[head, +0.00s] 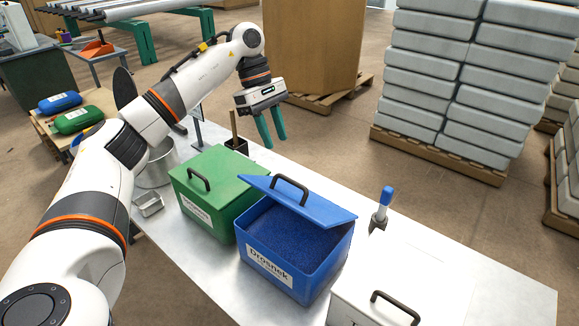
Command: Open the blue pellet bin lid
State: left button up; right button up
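The blue pellet bin (320,279) stands on the metal table with a white label on its front. Its blue lid (318,206) is raised and tilted toward the back, with a black handle (290,184) on top. Dark blue pellets (290,236) show inside through the open front. My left gripper (275,143) has teal fingers pointing down with a gap between them. It is empty, above and behind the bin in the picture, apart from the lid and handle. My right gripper is not in view.
A closed green bin (207,221) stands left of the blue bin, and a white bin with a black handle (395,304) at its right. A blue-topped tool (384,203) stands behind on the table (490,290). A metal pot (155,168) and small tin (149,204) are at left.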

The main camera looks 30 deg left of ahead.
aim_at(304, 189)
pick_arm(q)
jog(key=p+x, duration=0.2)
jog(key=x, duration=0.7)
jog(key=shift+d+f, duration=0.1)
jog(key=shift+c, duration=0.5)
grip_shut()
